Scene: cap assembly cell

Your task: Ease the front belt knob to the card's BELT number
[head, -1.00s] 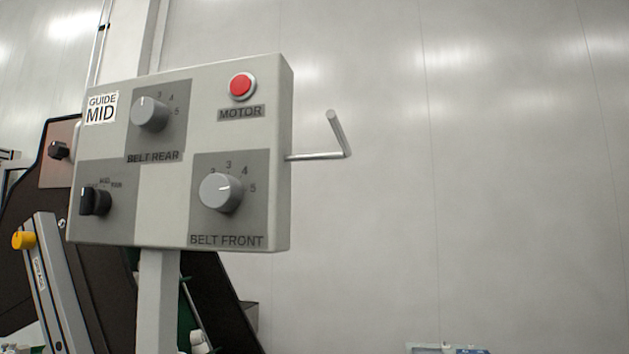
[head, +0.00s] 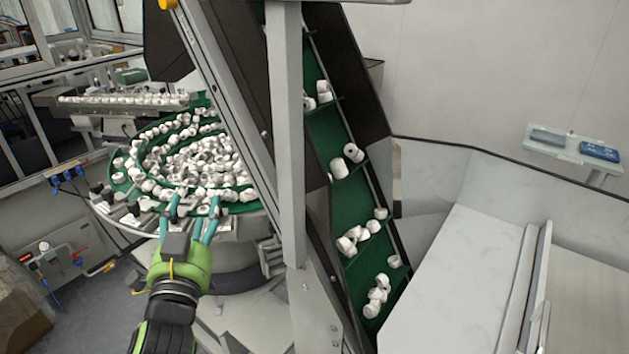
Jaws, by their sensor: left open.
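The front belt knob and its panel are out of view now; only the panel's grey post (head: 287,150) shows, running up through the picture. No card with a BELT number is in view. My left gripper (head: 193,206) comes in from the lower left, left of the post. Its teal fingers are apart with nothing between them, and they overlap the near rim of the cap bowl in the picture. I cannot tell whether they touch it. My right gripper is not in view.
A green bowl (head: 247,208) full of white caps lies behind my left gripper. A green cleated belt (head: 350,205) carrying caps slopes right of the post. A pale slab (head: 450,270) is at right, and a small shelf (head: 570,150) with blue and grey items stands behind.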

